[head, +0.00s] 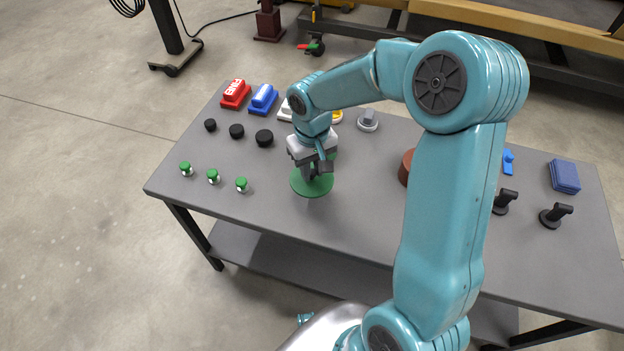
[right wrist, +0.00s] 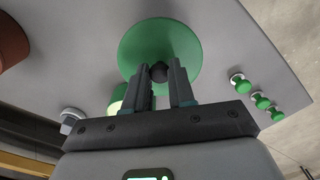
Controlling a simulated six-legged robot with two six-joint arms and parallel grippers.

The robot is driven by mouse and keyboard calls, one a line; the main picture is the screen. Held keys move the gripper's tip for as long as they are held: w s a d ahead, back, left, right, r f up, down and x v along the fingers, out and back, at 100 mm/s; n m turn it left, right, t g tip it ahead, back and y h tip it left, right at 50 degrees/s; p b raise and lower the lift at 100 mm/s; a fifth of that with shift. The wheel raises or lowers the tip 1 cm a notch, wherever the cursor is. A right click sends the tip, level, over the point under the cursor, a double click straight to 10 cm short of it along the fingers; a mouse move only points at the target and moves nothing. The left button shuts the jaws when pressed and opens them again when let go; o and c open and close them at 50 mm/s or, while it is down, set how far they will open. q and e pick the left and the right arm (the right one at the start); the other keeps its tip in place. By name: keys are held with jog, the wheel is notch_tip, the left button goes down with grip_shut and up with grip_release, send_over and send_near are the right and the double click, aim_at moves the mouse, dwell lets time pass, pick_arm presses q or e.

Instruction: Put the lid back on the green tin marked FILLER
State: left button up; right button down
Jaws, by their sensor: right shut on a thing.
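A round green lid (head: 311,185) with a black knob (right wrist: 158,71) is in front of me, over the left part of the table. My right gripper (head: 316,172) is above it, its fingers shut on the knob; the lid also shows in the right wrist view (right wrist: 160,36). I cannot tell if the lid touches the table. A bright green thing, perhaps the tin (right wrist: 117,100), shows partly behind the fingers in the right wrist view. No FILLER marking is readable. My left gripper is not in view.
On the grey table (head: 290,225), small green-topped jars (head: 213,176), black discs (head: 237,131) and red (head: 235,93) and blue (head: 263,99) blocks lie to the left. A brown-red round thing (head: 405,168) is partly behind my arm. Black handled things (head: 555,215) and a blue block (head: 564,176) lie right.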

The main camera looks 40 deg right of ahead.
aim_at(312, 172)
notch_tip(312, 172, up, 12)
jog(key=p, duration=0.2)
jog(key=w+d+r+m+p, duration=0.1)
jog(key=w+d+m+p, duration=0.4)
jog(key=w, duration=0.5)
jog(key=shift+m, duration=0.6)
jog(key=shift+s+d+f+p, duration=0.15)
jog(key=shift+d+f, duration=0.95)
jog(key=shift+f, duration=1.35)
jog(key=shift+s+d+f+p, duration=0.15)
jog(key=shift+d+f, duration=1)
jog(key=shift+f, duration=1.25)
jog(key=shift+d+f+p, duration=0.15)
jog(key=shift+d+f, duration=0.95)
jog(key=shift+f, duration=1.35)
jog(key=shift+f+b, duration=0.15)
jog(key=shift+b, duration=0.5)
